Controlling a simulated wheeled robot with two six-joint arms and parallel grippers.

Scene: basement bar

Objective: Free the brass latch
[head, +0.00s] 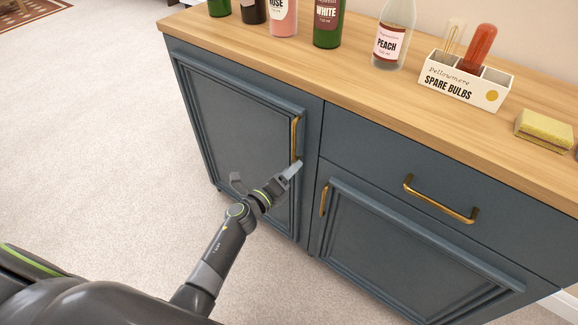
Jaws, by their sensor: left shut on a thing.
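A vertical brass handle (296,135) is on the right side of the left cabinet door (240,125). My left gripper (295,166) is shut on the lower end of this handle; its fingers hide that end. The left door looks closed. A second, shorter brass handle (324,200) is at the upper left of the right door (410,255). A wide brass handle (440,206) is on the drawer (400,165). I cannot make out a latch separate from these handles. My right gripper is not in view.
The wooden counter top (360,95) holds several bottles, among them a white wine bottle (328,20) and a peach bottle (392,40), a spare bulbs box (462,82) and a yellow sponge (545,128). Clear carpet (110,150) lies left of the cabinet.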

